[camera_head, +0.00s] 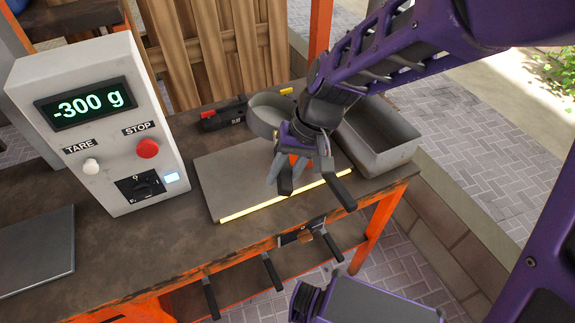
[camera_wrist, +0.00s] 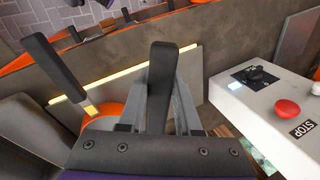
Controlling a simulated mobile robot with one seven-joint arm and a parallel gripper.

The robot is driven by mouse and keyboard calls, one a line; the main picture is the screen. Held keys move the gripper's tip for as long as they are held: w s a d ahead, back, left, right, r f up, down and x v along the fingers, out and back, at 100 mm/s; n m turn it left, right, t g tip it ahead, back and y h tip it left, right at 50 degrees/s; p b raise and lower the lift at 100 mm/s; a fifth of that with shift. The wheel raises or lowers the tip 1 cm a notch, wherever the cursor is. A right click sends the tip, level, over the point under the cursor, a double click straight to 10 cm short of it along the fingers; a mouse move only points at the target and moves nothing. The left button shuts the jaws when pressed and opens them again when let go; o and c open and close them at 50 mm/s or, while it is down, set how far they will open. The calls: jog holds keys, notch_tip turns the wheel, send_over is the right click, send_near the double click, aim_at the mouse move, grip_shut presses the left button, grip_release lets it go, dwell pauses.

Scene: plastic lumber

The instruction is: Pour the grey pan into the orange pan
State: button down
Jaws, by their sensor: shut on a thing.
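The grey pan (camera_head: 268,112) shows its round bowl behind my gripper in the head view. My gripper (camera_head: 287,172) is shut on a black handle (camera_wrist: 161,75), which appears to be the grey pan's. This handle stands between the fingers in the wrist view. The orange pan is mostly hidden under my gripper; an orange patch of it (camera_head: 298,160) shows in the head view. Part of its orange rim (camera_wrist: 104,114) and its black handle (camera_wrist: 52,68) show at the left in the wrist view. I cannot see the contents of either pan.
A grey plate with a glowing yellow edge (camera_head: 222,185) lies on the bench. The white control box (camera_head: 105,130) reads -300 g. A grey rectangular bin (camera_head: 385,140) stands at the bench's right end. A black and red tool (camera_head: 222,117) lies behind the plate.

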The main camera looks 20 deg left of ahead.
jog(key=t+h, duration=0.1)
jog(key=f+t+h, duration=0.1)
jog(key=h, duration=0.1)
jog(key=shift+s+a+f+h, duration=0.1)
jog(key=shift+a+f+h, duration=0.1)
jog(key=shift+f+h, duration=0.1)
notch_tip(320, 180, up, 2)
jog(key=shift+d+r, duration=0.1)
jog(key=shift+d, duration=0.05)
jog(key=shift+r, duration=1)
